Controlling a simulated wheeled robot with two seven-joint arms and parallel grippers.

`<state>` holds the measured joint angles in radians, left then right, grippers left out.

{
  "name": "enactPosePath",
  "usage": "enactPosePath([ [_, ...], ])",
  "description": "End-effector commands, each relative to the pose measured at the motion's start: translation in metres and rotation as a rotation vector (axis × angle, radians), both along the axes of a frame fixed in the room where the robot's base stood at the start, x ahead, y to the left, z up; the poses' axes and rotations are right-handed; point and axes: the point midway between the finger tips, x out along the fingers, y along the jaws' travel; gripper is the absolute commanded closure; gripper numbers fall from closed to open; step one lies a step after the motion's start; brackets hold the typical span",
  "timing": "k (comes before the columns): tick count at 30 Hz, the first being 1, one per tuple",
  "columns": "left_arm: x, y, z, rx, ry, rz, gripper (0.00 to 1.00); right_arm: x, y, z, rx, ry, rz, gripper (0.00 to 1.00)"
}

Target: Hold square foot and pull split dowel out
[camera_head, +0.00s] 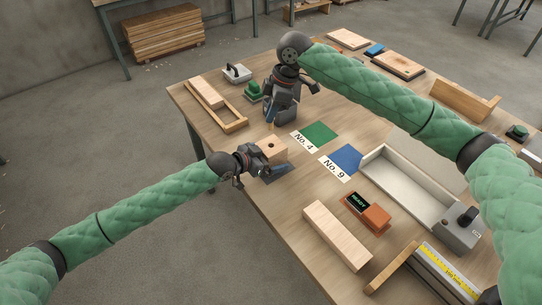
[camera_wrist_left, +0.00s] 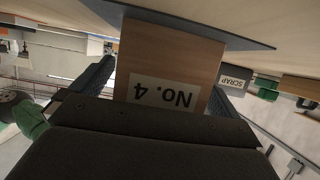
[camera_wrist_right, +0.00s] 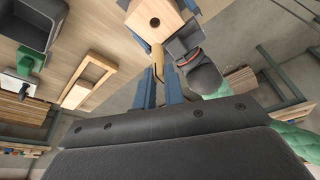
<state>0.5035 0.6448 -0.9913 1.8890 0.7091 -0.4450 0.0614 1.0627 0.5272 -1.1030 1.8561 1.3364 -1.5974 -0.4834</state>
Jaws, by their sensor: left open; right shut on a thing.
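The square foot (camera_head: 272,150) is a pale wooden block with a round hole in its top, standing near the table's left front edge. Its label "No. 4" faces the left wrist camera (camera_wrist_left: 165,62). My left gripper (camera_head: 268,168) is open, with a blue finger on either side of the block; contact cannot be told. My right gripper (camera_head: 271,113) is shut on the split dowel (camera_wrist_right: 157,62), a tan piece between its blue fingers in the right wrist view. The dowel appears clear of the block's hole, which shows empty and dark (camera_wrist_right: 155,22).
A grey bin (camera_head: 283,117) stands behind the foot, by my right gripper; a "SCRAP" label (camera_wrist_left: 236,80) shows in the left wrist view. Green (camera_head: 319,132) and blue (camera_head: 346,157) mats lie to the right. A wooden frame (camera_head: 222,116), white tray (camera_head: 408,190) and plank (camera_head: 337,236) surround them.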

Motion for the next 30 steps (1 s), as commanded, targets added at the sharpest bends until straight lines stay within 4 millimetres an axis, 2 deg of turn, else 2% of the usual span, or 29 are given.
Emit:
enactPosePath([
  [18,-0.05,0.07,0.035,0.002,0.0,0.001,0.0,0.0,0.0,0.0,0.0,0.0,0.0,1.0],
  [24,-0.06,0.083,0.041,0.0,0.001,0.0,0.0,0.0,0.0,0.0,0.0,0.0,0.0,1.0],
  [30,-0.063,0.087,0.044,-0.001,0.001,0.0,0.0,0.0,0.0,0.0,0.0,0.0,0.0,1.0],
])
